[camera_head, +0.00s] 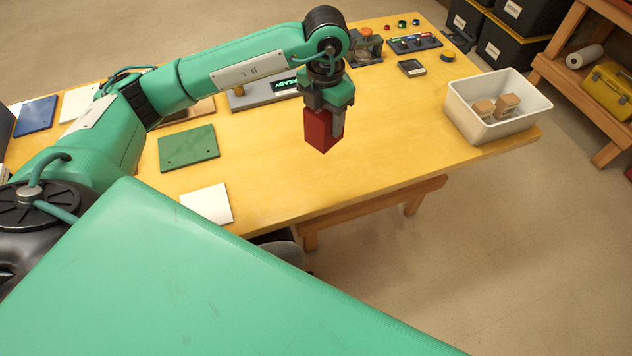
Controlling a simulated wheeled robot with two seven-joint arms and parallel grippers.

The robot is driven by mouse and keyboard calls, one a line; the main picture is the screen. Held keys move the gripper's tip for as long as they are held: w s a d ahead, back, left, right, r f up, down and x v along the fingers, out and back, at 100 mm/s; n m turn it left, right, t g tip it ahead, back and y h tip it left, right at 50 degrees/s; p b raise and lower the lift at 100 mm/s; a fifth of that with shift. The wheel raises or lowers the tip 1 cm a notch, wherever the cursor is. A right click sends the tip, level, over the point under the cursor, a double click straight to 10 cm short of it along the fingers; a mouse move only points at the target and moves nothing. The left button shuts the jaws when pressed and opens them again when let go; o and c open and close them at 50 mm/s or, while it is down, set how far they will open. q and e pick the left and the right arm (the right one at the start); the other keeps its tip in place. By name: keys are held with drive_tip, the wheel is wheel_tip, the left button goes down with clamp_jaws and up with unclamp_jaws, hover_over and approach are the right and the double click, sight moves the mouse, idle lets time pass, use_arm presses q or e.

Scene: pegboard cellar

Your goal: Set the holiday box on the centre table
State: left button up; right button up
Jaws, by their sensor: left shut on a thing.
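A red box (323,132), the likely holiday box, hangs upright below my left gripper (327,103). The gripper points down and is shut on the top of the box, hiding that part. In the picture, the box is over the yellow wooden table (370,150), above a bare stretch of its top. Its height above the top is hard to tell. My right gripper is not in view.
A white bin (490,132) with small brown boxes (495,107) stands at the table's right end. A grey device with a lit display (287,85) is behind the gripper. A green board (188,147) and white sheet (207,204) lie left. The table's middle right is clear.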

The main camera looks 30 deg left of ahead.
use_arm(q)
drive_tip(key=a+n, duration=0.2)
drive_tip(key=n, duration=0.1)
drive_tip(key=shift+w+a+r+n, duration=0.1)
drive_tip(key=shift+w+r+n, duration=0.05)
drive_tip(key=shift+n, duration=0.15)
drive_tip(key=shift+f, duration=0.3)
wheel_tip(320, 180, down, 19)
drive_tip(key=p, duration=0.6)
drive_tip(key=shift+f, duration=0.35)
drive_tip(key=o, duration=1.1)
drive_tip(key=shift+c, duration=0.2)
